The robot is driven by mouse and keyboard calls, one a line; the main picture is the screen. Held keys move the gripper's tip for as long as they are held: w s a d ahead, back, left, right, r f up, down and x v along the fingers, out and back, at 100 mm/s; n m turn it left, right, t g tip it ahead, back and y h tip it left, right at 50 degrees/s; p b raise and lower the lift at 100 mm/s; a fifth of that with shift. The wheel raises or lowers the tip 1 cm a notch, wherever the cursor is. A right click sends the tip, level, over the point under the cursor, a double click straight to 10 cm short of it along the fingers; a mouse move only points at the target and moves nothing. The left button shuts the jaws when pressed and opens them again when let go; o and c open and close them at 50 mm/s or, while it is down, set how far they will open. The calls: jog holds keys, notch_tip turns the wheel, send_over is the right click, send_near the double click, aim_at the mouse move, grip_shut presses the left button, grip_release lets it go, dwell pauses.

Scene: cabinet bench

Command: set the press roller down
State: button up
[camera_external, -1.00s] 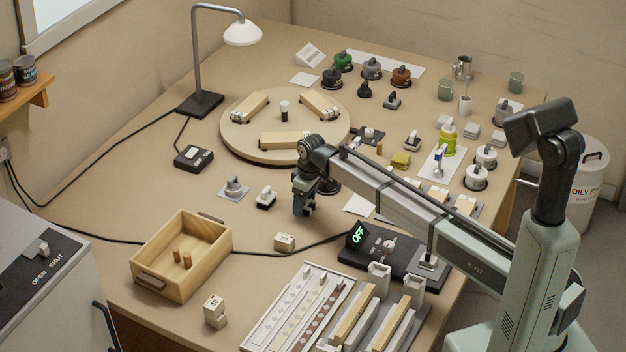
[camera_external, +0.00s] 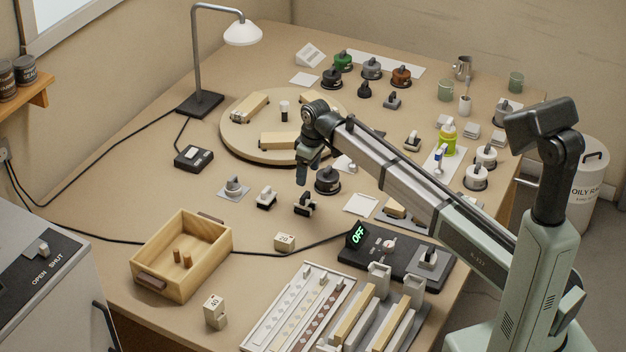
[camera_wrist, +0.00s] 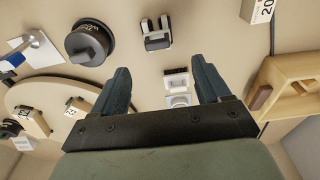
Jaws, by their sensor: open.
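A small dark press roller (camera_external: 304,203) stands on the bench in the camera_external view, between a light block with a dark base and a round black-based weight. I take it to be the dark-framed piece (camera_wrist: 157,36) at the top of the wrist view. My gripper (camera_external: 302,178) is above the roller and apart from it. In the wrist view its two fingers (camera_wrist: 163,74) are spread, with nothing between them held. The roller touches neither finger.
The round black weight (camera_external: 327,182) is close to the roller's right. The light block (camera_external: 266,197) and a grey knob on a plate (camera_external: 233,187) are to its left. A numbered cube (camera_external: 285,241) and wooden box (camera_external: 214,275) are nearer. The turntable (camera_external: 235,141) is behind.

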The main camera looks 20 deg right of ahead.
jog(key=shift+s+r, duration=0.1)
jog(key=shift+r, duration=0.65)
